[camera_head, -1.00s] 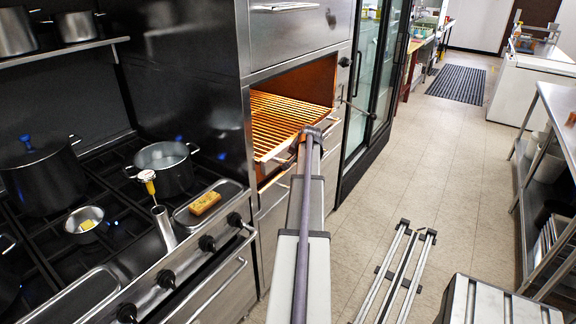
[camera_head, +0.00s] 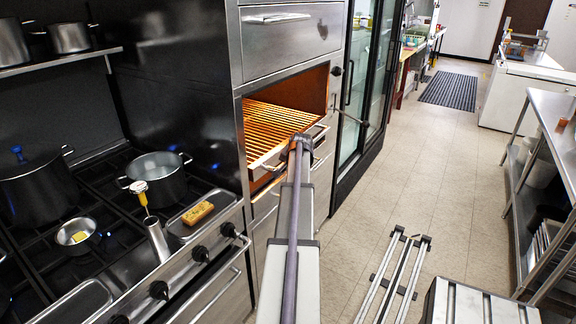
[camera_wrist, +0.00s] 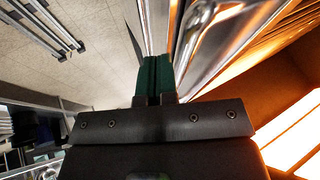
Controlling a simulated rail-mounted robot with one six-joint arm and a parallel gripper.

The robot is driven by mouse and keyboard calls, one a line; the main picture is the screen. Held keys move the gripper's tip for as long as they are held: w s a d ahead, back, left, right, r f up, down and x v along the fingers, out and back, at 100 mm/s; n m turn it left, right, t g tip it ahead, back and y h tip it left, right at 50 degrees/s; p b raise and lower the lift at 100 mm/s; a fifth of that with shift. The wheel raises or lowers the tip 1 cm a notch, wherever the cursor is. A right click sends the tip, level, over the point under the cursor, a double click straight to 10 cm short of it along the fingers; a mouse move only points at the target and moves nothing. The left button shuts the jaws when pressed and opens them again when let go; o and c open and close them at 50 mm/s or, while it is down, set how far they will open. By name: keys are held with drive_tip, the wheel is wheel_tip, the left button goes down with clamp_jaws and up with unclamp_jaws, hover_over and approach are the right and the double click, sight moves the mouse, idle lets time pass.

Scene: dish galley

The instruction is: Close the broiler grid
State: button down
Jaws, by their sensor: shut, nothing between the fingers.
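The broiler grid (camera_head: 278,128) is a slatted rack, lit orange, in the broiler opening of the steel cabinet. Its front edge sticks out past the cabinet face, so it stands partly drawn out. My gripper sits at the grid's front right side; in the head view my own arm hides the fingers. In the wrist view, the green fingers of my gripper (camera_wrist: 155,76) are together and empty. A shiny metal bar (camera_wrist: 205,35) runs close to the right of them, with the orange-lit broiler interior (camera_wrist: 275,85) beyond. I cannot tell whether the fingers touch the bar.
A stove with a pot (camera_head: 158,178), a small pan (camera_head: 76,235) and a sponge-like block (camera_head: 197,213) stands left of the broiler. A glass-doored fridge (camera_head: 362,95) stands to the right. Steel shelving (camera_head: 555,105) lines the far right. The tiled aisle between is largely open.

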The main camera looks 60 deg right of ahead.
drive_tip(key=s+p+v, duration=0.1)
drive_tip(key=p+v, duration=0.7)
drive_tip(key=v, duration=0.3)
drive_tip(key=shift+s+f, duration=0.2)
drive_tip(key=shift+s, duration=0.25)
drive_tip(key=w+a+f+n+g+y, duration=0.1)
drive_tip(key=w+a+n+y, duration=0.2)
drive_tip(key=a, duration=1)
drive_tip(key=w+a+f+n+g, duration=0.15)
drive_tip(key=w+a+n, duration=0.25)
drive_tip(key=a, duration=1)
drive_tip(key=w+a+n+g+y, duration=0.1)
drive_tip(key=w+a+n+y, duration=0.2)
drive_tip(key=a, duration=1)
drive_tip(key=w+a+n+g+h, duration=0.1)
drive_tip(key=a+n, duration=0.7)
drive_tip(key=a, duration=2)
drive_tip(key=shift+w+a+f, duration=0.2)
drive_tip(key=shift+w, duration=0.05)
